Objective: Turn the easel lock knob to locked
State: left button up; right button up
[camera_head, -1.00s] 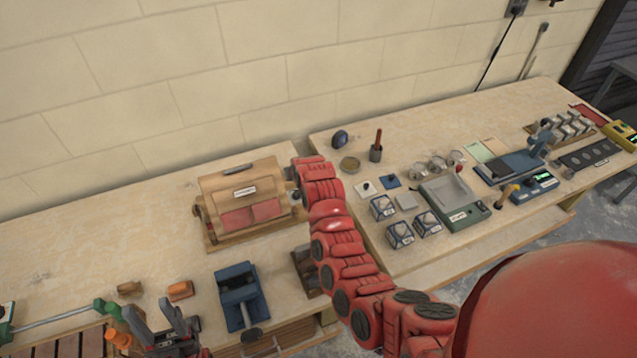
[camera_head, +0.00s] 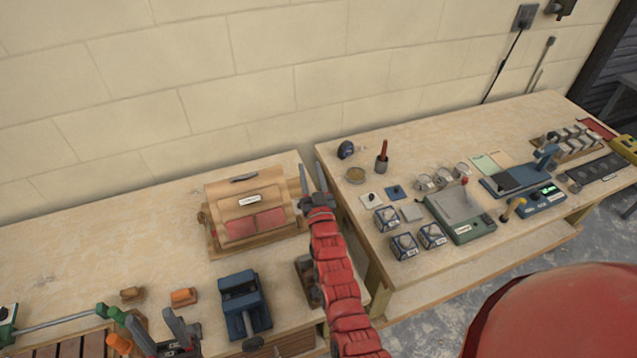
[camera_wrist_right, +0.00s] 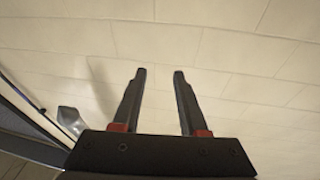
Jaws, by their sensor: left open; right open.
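The wooden easel (camera_head: 217,192) stands on the left bench against the wall, with a white label and reddish panels on its sloped front. A small round knob-like part (camera_head: 201,218) shows at its left side. The lock knob cannot be clearly made out; my right gripper partly covers the easel's right side. My right gripper (camera_head: 313,180) is open and empty beside that right edge, fingers pointing toward the wall. In the right wrist view its two fingers (camera_wrist_right: 159,75) are apart with only wall between them. My left gripper (camera_head: 160,330) is open at the lower left, away from the easel.
A blue vise-like tool (camera_head: 240,300) and orange block (camera_head: 184,297) lie in front of the easel. The right bench holds a green-grey scale (camera_head: 460,215), several cubes (camera_head: 404,246) and a cup with a red-handled tool (camera_head: 382,163). Bench left of the easel is clear.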

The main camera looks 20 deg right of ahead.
jog(key=s+r+t, duration=0.3)
jog(key=s+r, duration=0.1)
jog(key=s, duration=0.3)
jog(key=shift+s+a+t+b, duration=0.25)
jog(key=shift+s+t+b, duration=0.15)
